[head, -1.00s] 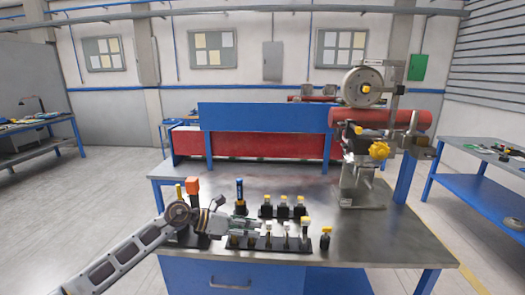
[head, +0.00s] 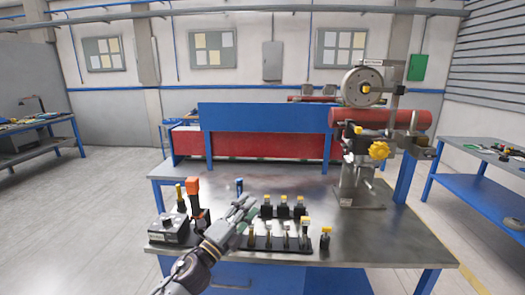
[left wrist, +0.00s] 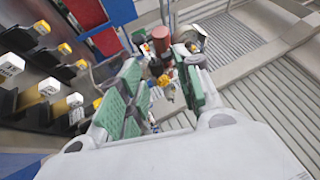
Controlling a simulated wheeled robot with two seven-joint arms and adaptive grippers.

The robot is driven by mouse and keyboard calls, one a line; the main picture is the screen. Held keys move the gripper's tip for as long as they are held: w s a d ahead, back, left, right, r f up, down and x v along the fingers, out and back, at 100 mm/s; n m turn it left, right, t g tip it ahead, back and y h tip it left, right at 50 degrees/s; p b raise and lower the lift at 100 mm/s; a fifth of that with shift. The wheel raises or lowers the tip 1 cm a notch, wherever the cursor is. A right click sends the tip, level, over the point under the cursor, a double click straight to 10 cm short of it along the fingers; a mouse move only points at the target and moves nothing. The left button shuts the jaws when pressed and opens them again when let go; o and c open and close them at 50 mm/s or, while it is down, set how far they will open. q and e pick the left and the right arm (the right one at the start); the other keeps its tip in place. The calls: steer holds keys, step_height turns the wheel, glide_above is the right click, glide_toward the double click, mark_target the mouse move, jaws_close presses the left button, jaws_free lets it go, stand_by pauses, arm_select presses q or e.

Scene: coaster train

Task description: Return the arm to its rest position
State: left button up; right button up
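My left gripper (head: 247,207) is above the workbench (head: 375,245), between the back and front rows of small holders in the picture, pointing up and to the right. In the left wrist view its green-padded fingers (left wrist: 160,92) are apart with nothing held between them; only the background shows through the gap. My left arm comes in from the bottom of the head view, over the bench's front edge. My right gripper is in neither view.
The back row of yellow-topped holders (head: 284,208) and the front row (head: 270,242) stand close to the gripper. A grey control box (head: 168,229) and an orange-topped post (head: 193,190) are left of it. A wheeled machine (head: 362,150) stands at the right.

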arm_select(q)
steer(key=s+a+f+n+g+y, duration=0.2)
steer(key=s+a+f+n+y, duration=0.2)
steer(key=a+f+n+y, duration=0.4)
steer(key=s+a+f+n+g+y, duration=0.2)
steer(key=s+a+f+n+y, duration=0.25)
steer(key=a+f+n, duration=0.4)
steer(key=s+f+n+g, duration=0.45)
steer(key=s+f, duration=0.25)
steer(key=s, duration=0.4)
steer(key=s+f+n+g, duration=0.3)
steer(key=s+f+g, duration=0.25)
steer(key=s, duration=0.55)
step_height(320, 180, down, 34)
steer(key=s+a+g, duration=0.1)
steer(key=s, duration=0.2)
steer(key=s+a+f, duration=0.2)
steer(key=s+f, duration=0.7)
steer(key=s, duration=0.2)
steer(key=s+a+f+g, duration=0.1)
steer(key=s+a+f, duration=0.1)
steer(key=s+f, duration=0.8)
steer(key=shift+s+a+f+m, duration=0.2)
steer(key=shift+s+f+m, duration=0.1)
steer(key=shift+s, duration=0.1)
